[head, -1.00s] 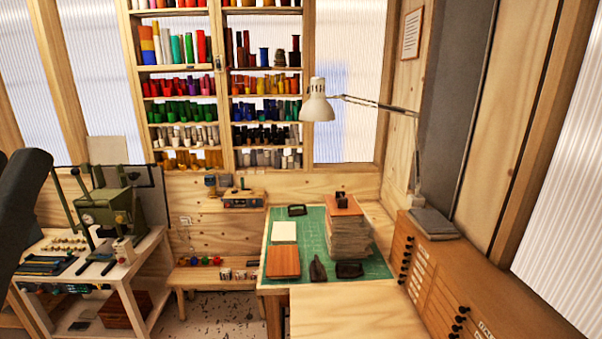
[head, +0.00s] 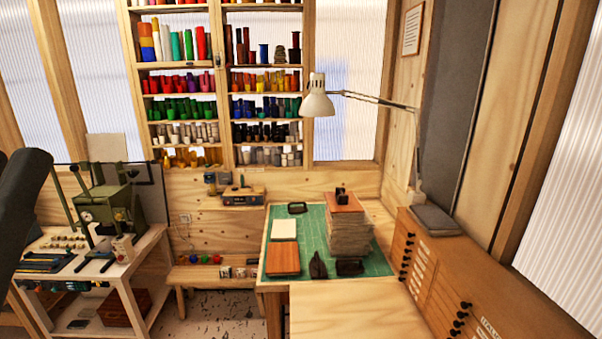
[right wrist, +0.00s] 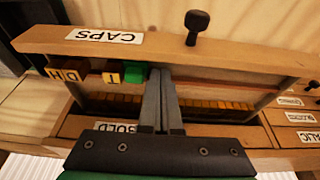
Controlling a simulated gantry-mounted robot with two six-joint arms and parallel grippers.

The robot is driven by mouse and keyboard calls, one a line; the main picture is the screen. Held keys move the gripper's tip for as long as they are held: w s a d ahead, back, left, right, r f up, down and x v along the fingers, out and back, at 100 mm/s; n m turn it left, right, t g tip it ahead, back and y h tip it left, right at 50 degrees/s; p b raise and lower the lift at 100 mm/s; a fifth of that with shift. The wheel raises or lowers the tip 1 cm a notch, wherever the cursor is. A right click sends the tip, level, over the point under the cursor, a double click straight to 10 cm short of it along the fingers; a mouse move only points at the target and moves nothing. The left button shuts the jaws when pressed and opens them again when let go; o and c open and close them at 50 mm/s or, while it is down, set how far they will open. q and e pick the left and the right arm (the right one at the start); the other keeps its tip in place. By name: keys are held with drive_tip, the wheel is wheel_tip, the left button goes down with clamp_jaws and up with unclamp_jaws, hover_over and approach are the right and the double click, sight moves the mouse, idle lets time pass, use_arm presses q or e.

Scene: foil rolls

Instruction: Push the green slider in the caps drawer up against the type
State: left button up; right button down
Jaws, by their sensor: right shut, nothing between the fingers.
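In the right wrist view the caps drawer (right wrist: 232,52) is pulled out, its CAPS label upside down and a dark knob on its front. Letter type (right wrist: 65,75) stands at the drawer's left end, with another block, marked T (right wrist: 112,78), a little to its right. The green slider (right wrist: 133,75) is just right of the T block, at or very near it. My right gripper (right wrist: 162,73) is shut and empty, its fingers reaching into the drawer right beside the slider's right side. I cannot tell whether they touch. My left gripper is not in view.
A brown drawer cabinet (head: 455,290) stands at the right in the head view. A green mat (head: 312,240) holds a tall paper stack (head: 348,233). A desk lamp (head: 318,101) hangs above. A press (head: 108,205) stands at the left. The front tabletop (head: 350,312) is clear.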

drive_tip(key=shift+f, duration=0.35)
drive_tip(key=shift+r, duration=0.5)
drive_tip(key=shift+s+d+p, duration=0.1)
drive_tip(key=shift+s+p, duration=0.4)
drive_tip(key=shift+s, duration=1.15)
drive_tip(key=shift+w, duration=0.15)
drive_tip(key=shift+w, duration=0.25)
drive_tip(key=shift+r, duration=0.1)
wheel_tip(320, 180, up, 5)
drive_tip(key=p, duration=0.4)
drive_tip(key=shift+f+p, duration=0.2)
drive_tip(key=shift+p, duration=0.2)
wheel_tip(320, 180, up, 2)
drive_tip(key=p, duration=0.3)
drive_tip(key=shift+r, duration=0.15)
